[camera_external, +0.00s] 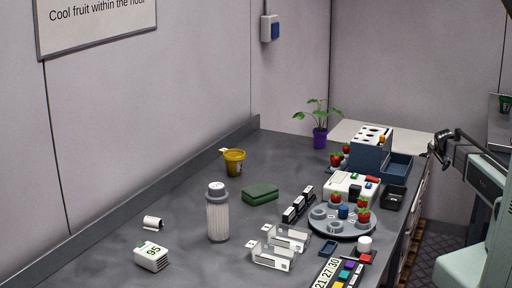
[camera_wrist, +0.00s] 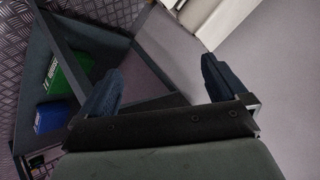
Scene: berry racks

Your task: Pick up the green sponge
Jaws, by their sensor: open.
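The green sponge (camera_external: 260,194) lies flat on the grey worktop in the outside view, between the grey ribbed bottle and the black-and-white clips. My gripper (camera_external: 437,150) is at the right of the outside view, beyond the worktop's right edge and well away from the sponge. In the wrist view my gripper (camera_wrist: 160,90) has its two dark fingers wide apart with nothing between them. The sponge does not show in the wrist view.
The ribbed bottle (camera_external: 218,212) stands left of the sponge, and a yellow tub (camera_external: 234,162) stands behind it. White clear-sided trays (camera_external: 272,256) lie in front. A round grey rack (camera_external: 342,228) with strawberries is to the right. A potted plant (camera_external: 320,136) stands at the back.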

